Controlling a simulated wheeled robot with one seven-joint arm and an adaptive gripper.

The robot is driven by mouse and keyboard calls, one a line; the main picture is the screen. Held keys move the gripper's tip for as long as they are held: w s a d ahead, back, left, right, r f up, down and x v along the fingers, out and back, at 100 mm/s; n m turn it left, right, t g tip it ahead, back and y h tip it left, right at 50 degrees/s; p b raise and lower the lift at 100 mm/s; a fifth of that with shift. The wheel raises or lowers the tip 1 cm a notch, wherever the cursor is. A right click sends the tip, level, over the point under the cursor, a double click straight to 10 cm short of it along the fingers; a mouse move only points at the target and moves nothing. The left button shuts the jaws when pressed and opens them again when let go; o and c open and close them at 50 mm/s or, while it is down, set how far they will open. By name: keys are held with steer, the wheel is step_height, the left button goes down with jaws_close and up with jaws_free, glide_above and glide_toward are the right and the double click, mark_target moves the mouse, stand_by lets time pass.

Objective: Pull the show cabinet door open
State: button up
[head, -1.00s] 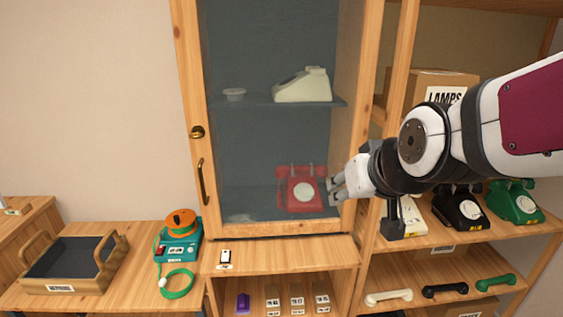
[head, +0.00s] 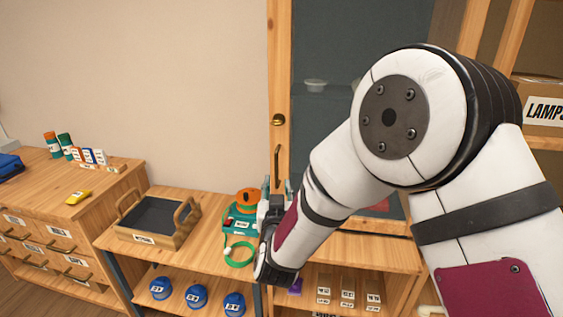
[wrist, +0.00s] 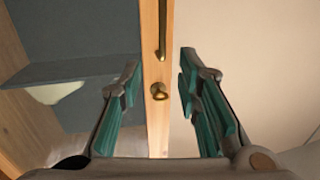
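The show cabinet door (head: 281,60) has a wooden frame around dark glass and looks shut in the head view. My gripper (head: 277,186) is near the handle's lower end, partly hidden by my arm. In the wrist view my gripper (wrist: 160,60) is open and empty, with one finger on each side of the stile. The handle (wrist: 162,35) and knob (wrist: 159,91) show between the fingers. Contact with the handle cannot be told.
A teal device with an orange top (head: 247,200) and green cord sits just left of my gripper. A wooden tray (head: 150,238) stands farther left, and blue items (head: 196,296) sit on the shelf below. The wall left of the door is clear. My arm hides much of the cabinet.

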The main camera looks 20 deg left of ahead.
mark_target(276, 164)
steer(key=x, duration=1.3)
steer(key=shift+w+a+f, duration=0.15)
steer(key=shift+w+a, duration=0.05)
steer(key=shift+a, duration=0.1)
steer(key=shift+c, duration=0.6)
jaws_close()
